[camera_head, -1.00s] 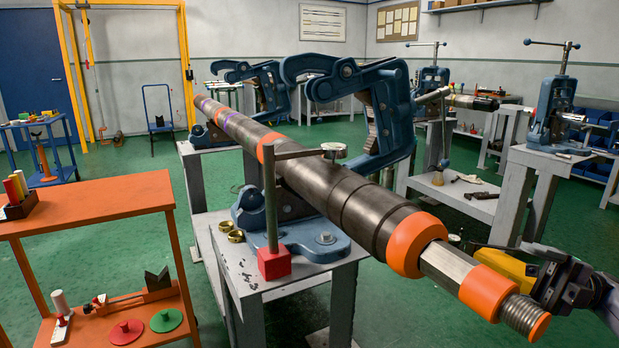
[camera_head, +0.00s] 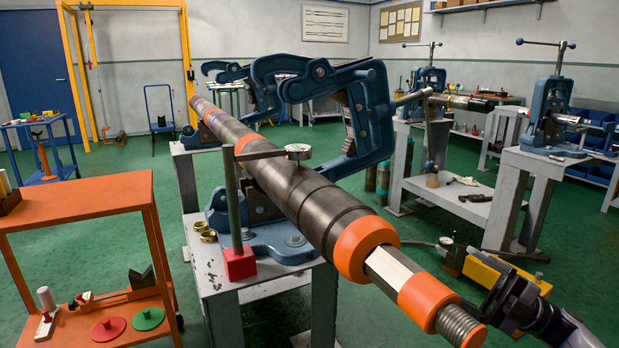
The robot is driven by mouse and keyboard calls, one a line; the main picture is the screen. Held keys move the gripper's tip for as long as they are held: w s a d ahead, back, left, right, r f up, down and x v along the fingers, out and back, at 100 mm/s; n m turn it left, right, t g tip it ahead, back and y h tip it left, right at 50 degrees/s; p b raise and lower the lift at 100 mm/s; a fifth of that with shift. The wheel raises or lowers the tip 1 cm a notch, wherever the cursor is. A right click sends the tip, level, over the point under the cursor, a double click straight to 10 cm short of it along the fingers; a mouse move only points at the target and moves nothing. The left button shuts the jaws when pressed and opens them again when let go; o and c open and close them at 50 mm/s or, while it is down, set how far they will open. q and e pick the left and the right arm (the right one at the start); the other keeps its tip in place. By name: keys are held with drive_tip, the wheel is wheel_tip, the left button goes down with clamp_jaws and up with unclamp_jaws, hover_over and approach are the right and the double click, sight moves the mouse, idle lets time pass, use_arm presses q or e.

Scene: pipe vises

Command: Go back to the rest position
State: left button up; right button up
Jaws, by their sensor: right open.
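My right gripper (camera_head: 505,292) is at the lower right, with its arm coming in from the bottom right corner. Its dark jaws are open and nothing shows held between them. The pipe lies along blue vises (camera_head: 368,105). My left gripper is not in view.
A yellow object (camera_head: 508,274) shows behind my right gripper. A red-based stand (camera_head: 240,264) with a dial gauge (camera_head: 299,152) is beside the pipe. An orange cart (camera_head: 84,206) stands left. Vise benches (camera_head: 548,166) stand right.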

drive_tip(key=w+a+f+m+t+h, duration=0.2)
drive_tip(key=a+f+m+t+h, duration=0.4)
drive_tip(key=m+t+h, duration=0.45)
drive_tip(key=s+f+m+g+h, duration=0.35)
drive_tip(key=f+m+h, duration=0.4)
drive_tip(key=m, duration=0.25)
drive_tip(key=s+a+f+m+g+h, duration=0.15)
drive_tip(key=s+f+m+g, duration=0.35)
drive_tip(key=s, duration=0.9)
drive_tip(key=s+f+g+h, duration=0.25)
drive_tip(key=s+g, duration=0.45)
drive_tip(key=s, duration=0.7)
drive_tip(key=w+a+f+t+y, duration=0.4)
drive_tip(key=w+a+f+t, duration=0.1)
drive_tip(key=w+t, duration=0.25)
use_arm(q)
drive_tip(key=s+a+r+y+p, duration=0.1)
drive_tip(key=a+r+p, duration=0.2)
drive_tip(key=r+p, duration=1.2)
drive_tip(key=p, duration=0.5)
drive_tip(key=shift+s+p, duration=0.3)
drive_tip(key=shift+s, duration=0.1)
use_arm(e)
wheel_tip(320, 180, up, 16)
drive_tip(key=s+d+h, duration=0.1)
drive_tip(key=d, duration=0.1)
drive_tip(key=shift+s+d+g, duration=0.2)
drive_tip(key=shift+s+g, duration=0.1)
drive_tip(key=shift+g, duration=0.05)
